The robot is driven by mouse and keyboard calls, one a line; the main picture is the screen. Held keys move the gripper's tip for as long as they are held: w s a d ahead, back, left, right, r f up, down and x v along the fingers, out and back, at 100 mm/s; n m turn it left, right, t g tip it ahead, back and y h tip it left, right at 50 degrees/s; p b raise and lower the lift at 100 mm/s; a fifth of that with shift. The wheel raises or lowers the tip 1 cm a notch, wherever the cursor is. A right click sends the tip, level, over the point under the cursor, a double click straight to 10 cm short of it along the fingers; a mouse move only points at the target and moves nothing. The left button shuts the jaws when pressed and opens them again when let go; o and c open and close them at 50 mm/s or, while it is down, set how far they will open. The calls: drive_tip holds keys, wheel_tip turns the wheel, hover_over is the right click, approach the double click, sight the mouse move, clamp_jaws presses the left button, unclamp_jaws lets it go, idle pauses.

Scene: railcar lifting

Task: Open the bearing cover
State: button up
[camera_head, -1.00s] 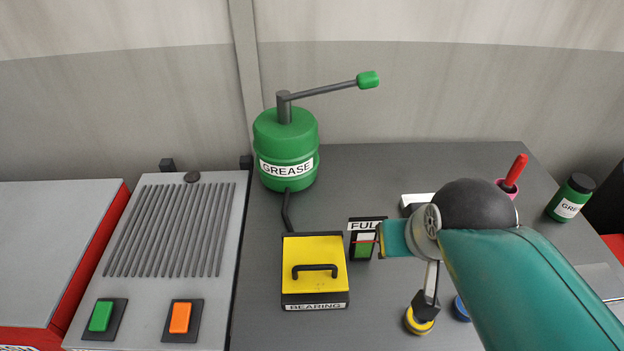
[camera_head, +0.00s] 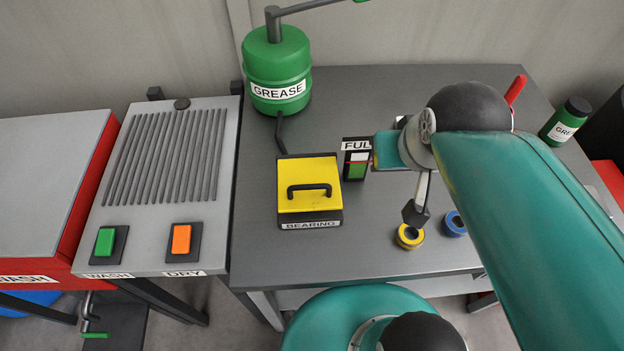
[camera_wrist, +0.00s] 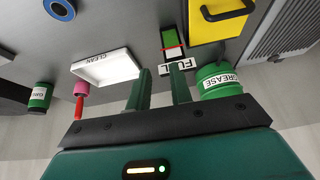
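The bearing cover is a yellow lid (camera_head: 309,172) with a black handle (camera_head: 309,188). It lies shut on a dark box (camera_head: 310,219) labelled BEARING. In the wrist view the yellow lid (camera_wrist: 207,30) and part of its black handle (camera_wrist: 229,13) show at the upper right, cut off by the frame edge. My gripper (camera_wrist: 160,88) is open, with two green fingers apart and nothing between them. It is away from the cover, not touching it.
A FULL gauge (camera_head: 356,165) stands right of the box, near my arm. A green grease pump (camera_head: 277,80) stands behind it. A yellow ring (camera_head: 409,237) and blue ring (camera_head: 454,223) lie to the right. The white CLEAN tray (camera_wrist: 106,66) shows in the wrist view.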

drive_tip(key=shift+o, duration=0.7)
drive_tip(key=shift+w+a+m, duration=0.1)
drive_tip(key=shift+a+m, duration=0.05)
drive_tip(key=shift+m, duration=0.35)
drive_tip(key=m+g+y, duration=0.5)
drive_tip(key=m+g, duration=0.1)
drive_tip(key=m, duration=1.1)
approach(310, 185)
drive_tip(key=shift+h, duration=0.3)
drive_tip(key=x, duration=0.7)
drive_tip(key=shift+a+f, duration=0.2)
drive_tip(key=shift+a, duration=0.1)
clamp_jaws()
